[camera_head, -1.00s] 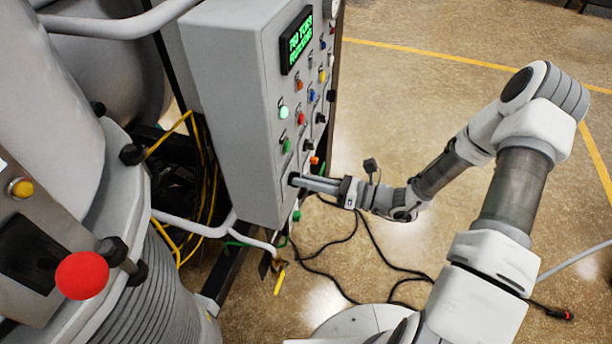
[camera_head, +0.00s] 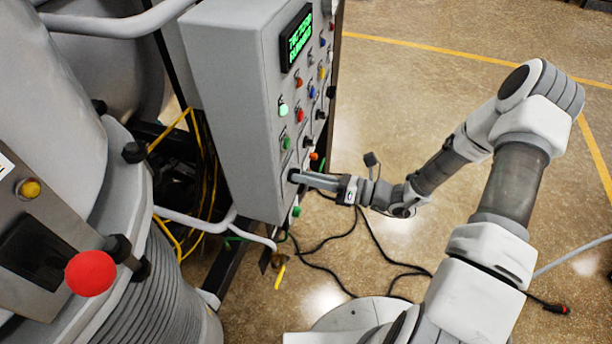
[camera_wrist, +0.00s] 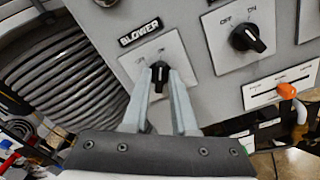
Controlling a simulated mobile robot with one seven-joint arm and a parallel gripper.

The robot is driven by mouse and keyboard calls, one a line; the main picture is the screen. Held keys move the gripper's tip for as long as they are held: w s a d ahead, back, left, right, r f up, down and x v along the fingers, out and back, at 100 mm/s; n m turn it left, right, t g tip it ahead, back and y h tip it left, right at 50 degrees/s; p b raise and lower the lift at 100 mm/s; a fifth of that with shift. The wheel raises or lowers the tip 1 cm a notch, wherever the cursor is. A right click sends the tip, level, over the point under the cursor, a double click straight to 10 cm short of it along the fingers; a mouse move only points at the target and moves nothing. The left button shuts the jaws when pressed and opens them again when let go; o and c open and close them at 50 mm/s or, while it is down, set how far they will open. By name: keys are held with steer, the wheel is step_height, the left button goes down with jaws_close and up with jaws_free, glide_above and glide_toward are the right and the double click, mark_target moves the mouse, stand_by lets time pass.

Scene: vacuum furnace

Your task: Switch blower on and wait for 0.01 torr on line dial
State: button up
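The blower knob (camera_wrist: 160,72) is a small black rotary switch on a light plate under a BLOWER label (camera_wrist: 140,33) in the wrist view. My gripper (camera_wrist: 160,76) has one finger on each side of this knob, close against it. The plate's lettering is partly covered, and the knob's exact setting is hard to read. In the head view my gripper (camera_head: 296,177) reaches the lower part of the grey control panel (camera_head: 240,130), where its fingertips hide the knob. A display (camera_head: 296,38) with green text is at the panel's top; its words are blurred. No line dial is readable.
Another black OFF/ON knob (camera_wrist: 247,38) is right of the blower knob, above an orange-handled slider (camera_wrist: 287,91). A red button (camera_head: 90,272) and a ribbed hose (camera_head: 170,300) are at the left.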

steer(key=shift+o, duration=0.9)
steer(key=b+v, duration=0.3)
steer(key=v, duration=1.4)
steer(key=shift+d, duration=0.2)
